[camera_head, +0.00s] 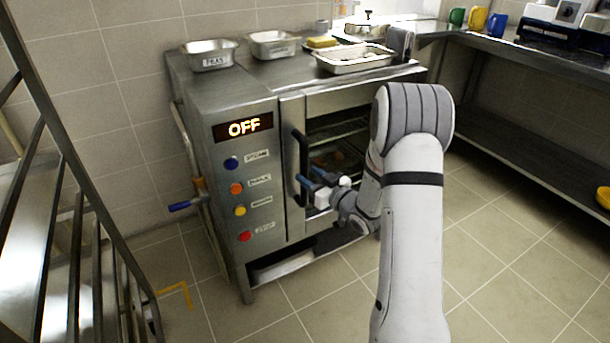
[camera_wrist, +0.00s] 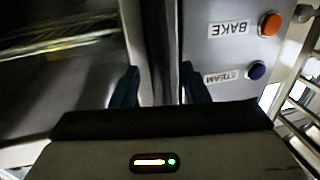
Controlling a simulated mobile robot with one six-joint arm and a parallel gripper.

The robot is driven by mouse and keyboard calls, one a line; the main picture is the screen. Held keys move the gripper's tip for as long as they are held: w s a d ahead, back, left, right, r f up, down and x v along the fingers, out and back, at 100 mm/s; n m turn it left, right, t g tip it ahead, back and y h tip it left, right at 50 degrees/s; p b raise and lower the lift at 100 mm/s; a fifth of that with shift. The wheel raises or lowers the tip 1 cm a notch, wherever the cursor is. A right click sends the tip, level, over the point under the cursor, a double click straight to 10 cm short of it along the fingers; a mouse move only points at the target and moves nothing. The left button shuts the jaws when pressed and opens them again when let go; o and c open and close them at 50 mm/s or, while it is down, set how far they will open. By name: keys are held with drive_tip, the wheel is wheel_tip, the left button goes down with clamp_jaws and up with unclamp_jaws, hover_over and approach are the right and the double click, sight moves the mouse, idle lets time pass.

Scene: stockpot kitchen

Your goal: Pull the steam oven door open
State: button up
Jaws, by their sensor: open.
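The steam oven (camera_head: 233,185) is a steel cabinet, and its display reads "OFF". Its door (camera_head: 345,105) has a glass pane with racks visible behind it, and it looks shut. A dark vertical bar handle (camera_head: 299,150) is on the door's left side. My gripper (camera_head: 311,179) is open at the handle's lower half.
Metal pans (camera_head: 209,55) and a tray (camera_head: 353,60) sit on the oven top. A blue-ended lever (camera_head: 185,206) sticks out at the oven's left side. A metal rack (camera_head: 60,220) stands at the left. A counter (camera_head: 530,55) runs along the right. The tiled floor (camera_head: 510,240) at right is clear.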

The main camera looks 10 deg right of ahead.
drive_tip(key=shift+x, duration=1.45)
drive_tip(key=shift+c, duration=0.4)
drive_tip(key=shift+d, duration=0.1)
clamp_jaws()
